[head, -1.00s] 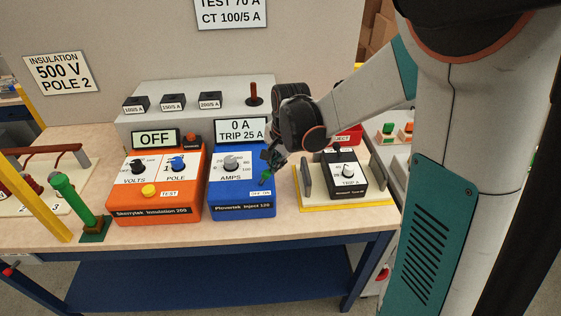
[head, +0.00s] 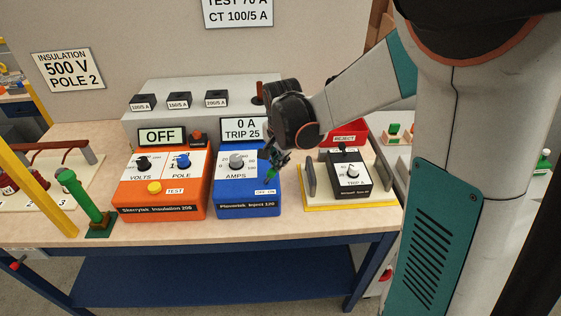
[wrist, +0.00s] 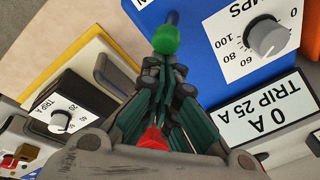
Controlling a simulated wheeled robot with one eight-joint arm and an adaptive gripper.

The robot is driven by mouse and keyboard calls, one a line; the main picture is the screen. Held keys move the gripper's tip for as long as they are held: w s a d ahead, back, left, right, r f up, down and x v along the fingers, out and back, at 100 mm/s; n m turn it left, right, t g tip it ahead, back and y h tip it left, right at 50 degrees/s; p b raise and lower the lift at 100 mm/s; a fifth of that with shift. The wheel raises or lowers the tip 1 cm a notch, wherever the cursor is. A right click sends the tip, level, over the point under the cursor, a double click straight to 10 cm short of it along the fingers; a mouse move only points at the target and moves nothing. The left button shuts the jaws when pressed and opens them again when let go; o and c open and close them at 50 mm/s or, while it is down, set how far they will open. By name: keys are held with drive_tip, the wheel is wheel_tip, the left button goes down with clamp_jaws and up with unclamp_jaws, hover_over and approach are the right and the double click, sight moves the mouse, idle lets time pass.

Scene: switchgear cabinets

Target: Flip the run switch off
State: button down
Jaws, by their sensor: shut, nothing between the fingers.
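The blue injector box (head: 232,197) stands on the bench, its display reading 0 A, TRIP 25 A. Its run switch (head: 270,175) is a small lever with a green tip above the OFF-ON label (head: 265,191). In the wrist view the green tip (wrist: 166,40) lies just beyond my fingertips, its dark stem running to the blue face. My gripper (head: 275,158) is shut and empty, close above the switch; its fingers also show in the wrist view (wrist: 164,68). I cannot tell whether they touch the tip. The lever's exact side, OFF or ON, is hard to read.
The orange insulation tester (head: 163,190) stands left of the blue box, its display reading OFF. The TRIP A relay (head: 350,178) sits right on a yellow-edged board (head: 350,207). A red REJECT bin (head: 348,132) is behind it. A green-handled post (head: 80,200) stands far left.

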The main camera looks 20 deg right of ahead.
drive_tip(key=shift+a+h, duration=0.15)
drive_tip(key=shift+h, duration=0.15)
drive_tip(key=shift+w+a+r+g+h, duration=0.2)
drive_tip(key=shift+a+r+g+h, duration=0.1)
drive_tip(key=shift+a+h, duration=0.35)
drive_tip(key=shift+w+a+r+n+g+h+b, duration=0.15)
drive_tip(key=shift+a+h, duration=0.25)
drive_tip(key=shift+h, duration=0.25)
drive_tip(key=shift+w+a+r+n+g+h+b, duration=0.15)
drive_tip(key=shift+a+h, duration=0.2)
drive_tip(key=shift+h, duration=0.25)
drive_tip(key=shift+w+a, duration=0.1)
drive_tip(key=shift+a, duration=0.2)
drive_tip(key=shift+d+r, duration=0.1)
drive_tip(key=shift+r, duration=0.1)
drive_tip(key=shift+r+p, duration=0.5)
drive_tip(key=shift+r, duration=0.15)
